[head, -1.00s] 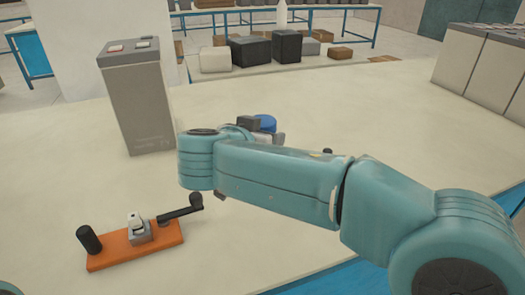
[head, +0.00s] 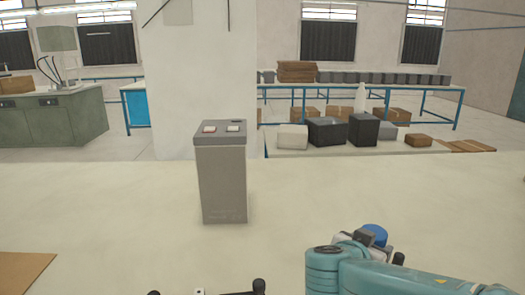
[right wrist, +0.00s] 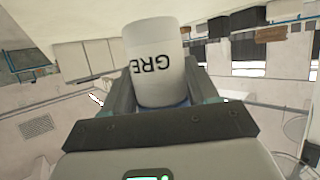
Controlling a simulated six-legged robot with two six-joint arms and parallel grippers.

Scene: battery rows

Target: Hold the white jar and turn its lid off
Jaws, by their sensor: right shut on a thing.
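The white jar (right wrist: 158,65) with dark letters "GRE" is between the fingers of my right gripper in the right wrist view. A blue lid shows in the head view (head: 374,233), beside the dark gripper parts, and a strip of blue shows at the jar's lower end in the right wrist view. My right gripper (right wrist: 160,95) is shut on the jar. In the head view my right arm and gripper hide most of the jar. My left gripper is not in view.
A black crank handle (head: 262,286) shows at the bottom edge. A brown board (head: 22,270) lies at the left.

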